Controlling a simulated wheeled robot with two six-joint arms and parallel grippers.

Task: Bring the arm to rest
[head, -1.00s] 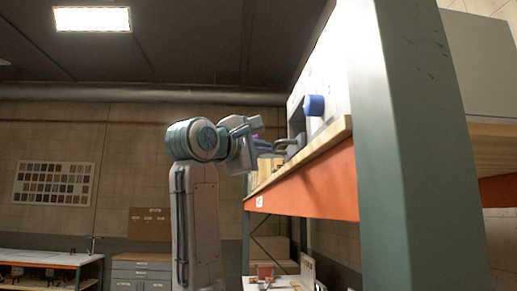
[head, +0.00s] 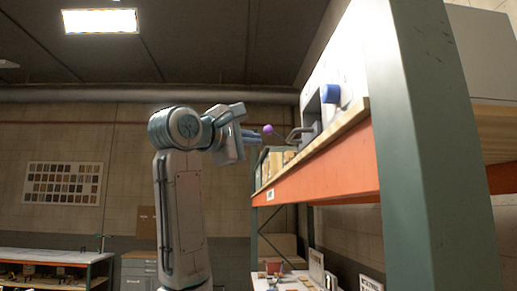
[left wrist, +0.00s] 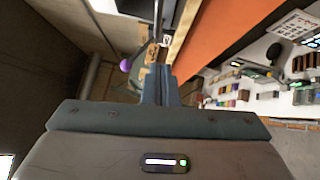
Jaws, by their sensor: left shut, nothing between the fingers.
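My left arm (head: 182,215) rises at the left of the head view and bends at the top toward the rack. My left gripper (head: 258,138) is shut and empty. It points right, at about the height of the shelf and just left of its end. In the left wrist view its closed fingers (left wrist: 158,85) show at the middle. A purple ball (head: 267,129) on a thin lever shows just beyond the fingertips in the head view. It also shows left of the fingers in the left wrist view (left wrist: 125,65). My right gripper is not in view.
The rack's orange shelf beam (head: 325,170) and green upright (head: 430,160) fill the right side. A machine with a blue knob (head: 331,93) stands on the shelf. A workbench (head: 60,255) is at the far left. Open room lies left of my arm.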

